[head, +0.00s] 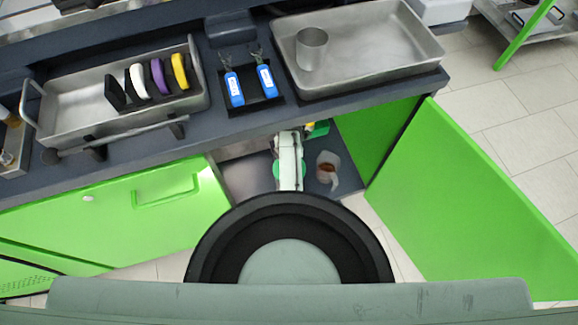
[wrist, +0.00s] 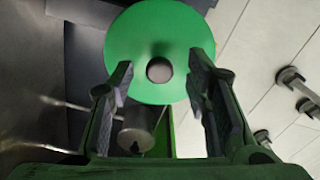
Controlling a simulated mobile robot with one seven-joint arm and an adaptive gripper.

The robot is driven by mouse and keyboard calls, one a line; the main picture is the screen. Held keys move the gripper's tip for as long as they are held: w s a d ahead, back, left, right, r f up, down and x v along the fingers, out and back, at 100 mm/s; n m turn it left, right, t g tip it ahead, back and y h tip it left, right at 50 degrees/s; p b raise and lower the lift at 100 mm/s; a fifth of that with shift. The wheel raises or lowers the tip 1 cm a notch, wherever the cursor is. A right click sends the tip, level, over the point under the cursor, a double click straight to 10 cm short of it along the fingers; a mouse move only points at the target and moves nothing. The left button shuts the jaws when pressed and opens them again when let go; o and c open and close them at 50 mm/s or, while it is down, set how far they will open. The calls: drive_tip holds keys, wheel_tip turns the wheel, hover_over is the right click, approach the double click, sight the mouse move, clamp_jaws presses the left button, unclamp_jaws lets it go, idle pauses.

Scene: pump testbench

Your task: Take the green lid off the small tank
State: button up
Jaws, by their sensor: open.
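The green lid (wrist: 151,28) is a round disc with a small grey knob (wrist: 159,70) at its centre, in the upper middle of the wrist view. My gripper (wrist: 160,78) is open, with one finger on each side of the knob and a gap on both sides. The fingertips overlap the lower part of the disc in the picture; I cannot tell whether they touch it. In the head view, green edges of the lid (head: 276,170) show beside my arm inside the open cabinet. The small tank is hidden under the lid and my arm.
A clear jug (head: 327,170) with reddish-brown contents stands right of my arm. The open green door (head: 470,195) is at the right. A metal cylinder (wrist: 137,133) shows below the lid in the wrist view. Above is the counter with a metal tray (head: 375,50) and blue-handled tools (head: 234,88).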

drive_tip(key=shift+f, duration=0.45)
clamp_jaws()
